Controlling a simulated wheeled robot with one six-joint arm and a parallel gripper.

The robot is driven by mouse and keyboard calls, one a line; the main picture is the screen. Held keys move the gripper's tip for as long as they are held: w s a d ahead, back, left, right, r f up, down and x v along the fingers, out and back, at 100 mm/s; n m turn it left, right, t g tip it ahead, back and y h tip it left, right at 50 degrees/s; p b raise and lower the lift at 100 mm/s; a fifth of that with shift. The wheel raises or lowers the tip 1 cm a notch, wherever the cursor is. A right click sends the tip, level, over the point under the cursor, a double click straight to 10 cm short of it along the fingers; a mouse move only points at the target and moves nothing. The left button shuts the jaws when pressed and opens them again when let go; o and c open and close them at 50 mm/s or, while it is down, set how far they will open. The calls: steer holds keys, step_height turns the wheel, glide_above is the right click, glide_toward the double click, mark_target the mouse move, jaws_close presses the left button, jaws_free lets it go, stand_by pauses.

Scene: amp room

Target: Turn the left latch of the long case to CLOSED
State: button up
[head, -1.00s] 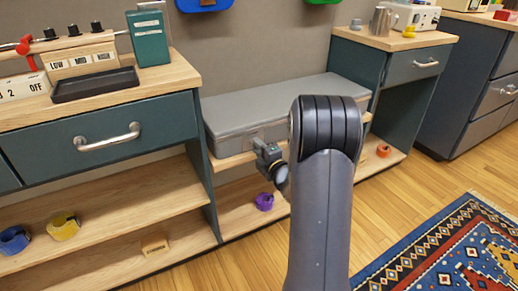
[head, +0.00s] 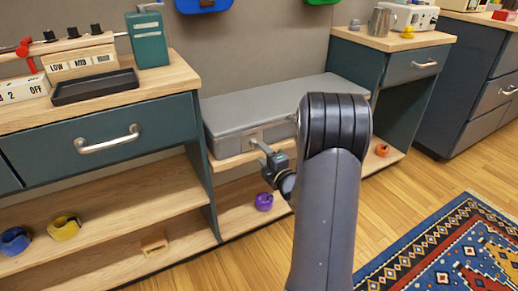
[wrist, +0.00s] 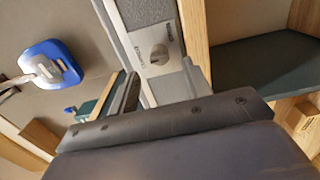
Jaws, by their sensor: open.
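The long grey case (head: 270,103) lies on the low shelf between the two cabinets. Its left latch shows in the wrist view as a round knob (wrist: 158,56) on a pale plate with small lettering that I cannot read for sure. My gripper (head: 262,147) is just in front of the left part of the case's front face. In the wrist view my gripper (wrist: 160,90) is open and empty, its two fingers apart on either side of the latch and short of it. The right part of the case front is hidden behind my arm.
The left cabinet (head: 100,140) stands close to the case's left end. A purple roll (head: 264,201) lies on the shelf below, and an orange roll (head: 382,150) lies further right. The wood floor in front is clear, with a patterned rug (head: 450,250) at right.

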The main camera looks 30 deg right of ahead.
mark_target(256, 147)
steer(key=s+p, duration=0.1)
steer(key=s, duration=0.6)
steer(key=shift+w+d, duration=0.1)
steer(key=w+b, duration=0.1)
steer(key=w, duration=0.4)
steer(key=w+b, duration=0.1)
steer(key=w, duration=0.4)
steer(key=shift+w+a, duration=0.2)
steer(key=shift+w, duration=0.15)
